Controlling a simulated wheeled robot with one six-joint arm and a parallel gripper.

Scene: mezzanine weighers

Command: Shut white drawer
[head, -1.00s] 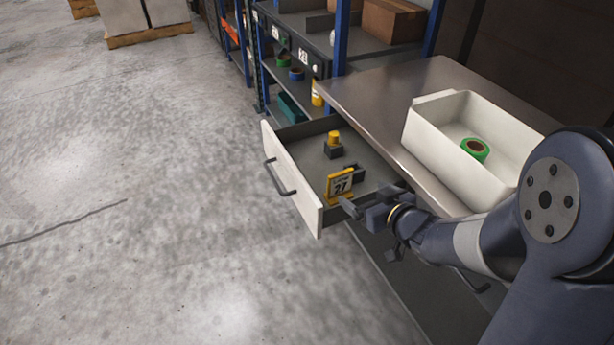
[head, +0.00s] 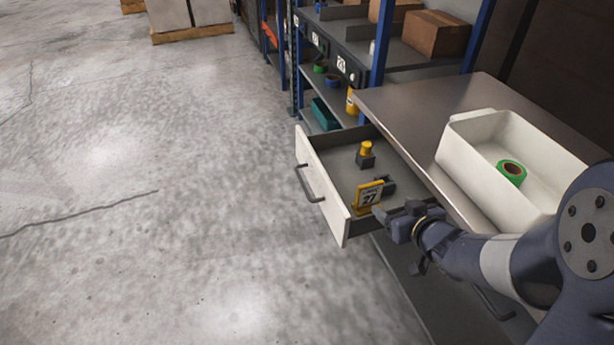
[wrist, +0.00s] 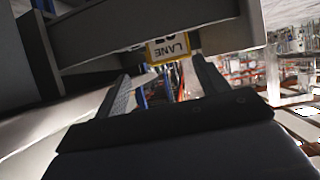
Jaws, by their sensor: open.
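The white drawer (head: 321,190) stands pulled out from under the grey bench, its white front facing left with a dark bar handle (head: 309,184). Inside it are a yellow and black sign reading 27 (head: 368,196), a small dark block with a yellow top (head: 365,154) and another dark piece behind the sign. My gripper (head: 396,213) is open and empty, at the drawer's near side close to the sign. In the wrist view my two fingers (wrist: 160,85) are apart, with a yellow-edged LANE sign (wrist: 168,47) beyond them. Whether the fingers touch the drawer cannot be told.
A white bin (head: 465,165) with a green tape roll (head: 511,172) stands on the bench top (head: 405,100). Blue-posted shelves with boxes (head: 436,34) stand behind. The concrete floor (head: 150,200) left of the drawer is clear.

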